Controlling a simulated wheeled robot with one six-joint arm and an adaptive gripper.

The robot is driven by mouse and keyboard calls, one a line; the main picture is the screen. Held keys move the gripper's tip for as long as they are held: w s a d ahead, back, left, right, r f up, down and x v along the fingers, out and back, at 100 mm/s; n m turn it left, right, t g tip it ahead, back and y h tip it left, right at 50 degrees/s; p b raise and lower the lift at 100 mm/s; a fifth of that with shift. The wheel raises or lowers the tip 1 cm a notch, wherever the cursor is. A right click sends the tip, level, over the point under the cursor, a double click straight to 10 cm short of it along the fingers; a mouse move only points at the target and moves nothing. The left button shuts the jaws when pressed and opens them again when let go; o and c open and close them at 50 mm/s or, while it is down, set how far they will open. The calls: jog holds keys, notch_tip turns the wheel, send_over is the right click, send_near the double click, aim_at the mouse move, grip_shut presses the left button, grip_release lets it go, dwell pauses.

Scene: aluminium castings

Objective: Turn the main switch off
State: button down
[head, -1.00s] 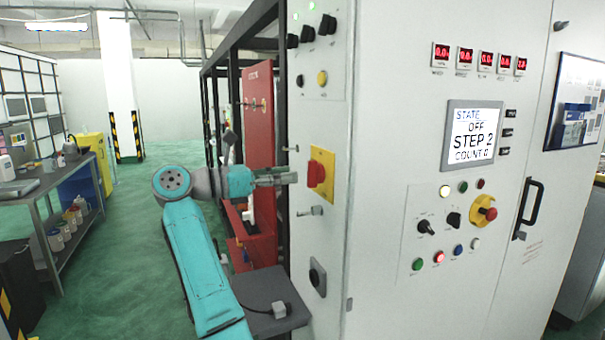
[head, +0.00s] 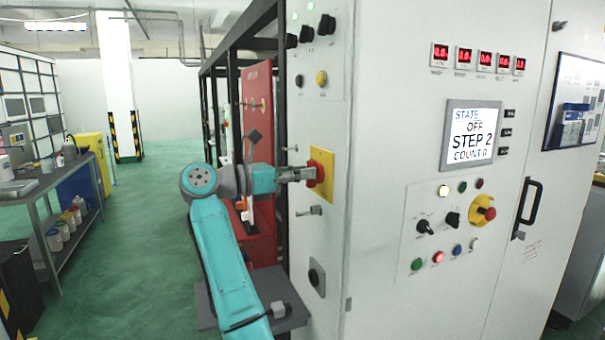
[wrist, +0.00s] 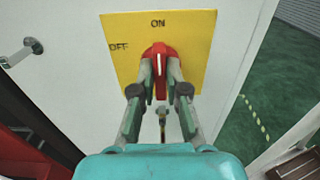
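The main switch is a red rotary knob (wrist: 160,58) on a yellow plate (wrist: 195,28) marked ON at the top and OFF at the left. The knob's white line points up at ON. The yellow plate also shows in the head view (head: 322,157), on the side of the grey cabinet. My gripper (wrist: 160,68) is at the knob, one finger on each side of its handle. Red shows between the fingertips, and they do not look closed onto the handle. In the head view my gripper (head: 312,174) partly hides the knob.
The cabinet's front has a screen (head: 472,136) reading STATE OFF, STEP 2, COUNT 0, and a red emergency button (head: 484,212) on yellow. A key-like metal fitting (head: 310,211) sticks out below the plate. A red panel (head: 258,110) stands behind my arm. Green floor lies open at left.

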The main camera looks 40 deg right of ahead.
jog(key=shift+n, duration=0.3)
jog(key=n, duration=0.5)
jog(key=shift+w, duration=0.15)
jog(key=n, duration=0.6)
jog(key=shift+w+d+f, duration=0.1)
jog(key=shift+w, duration=0.05)
jog(key=shift+n, duration=0.3)
jog(key=c, duration=1.2)
grip_release()
jog(key=v, duration=1.2)
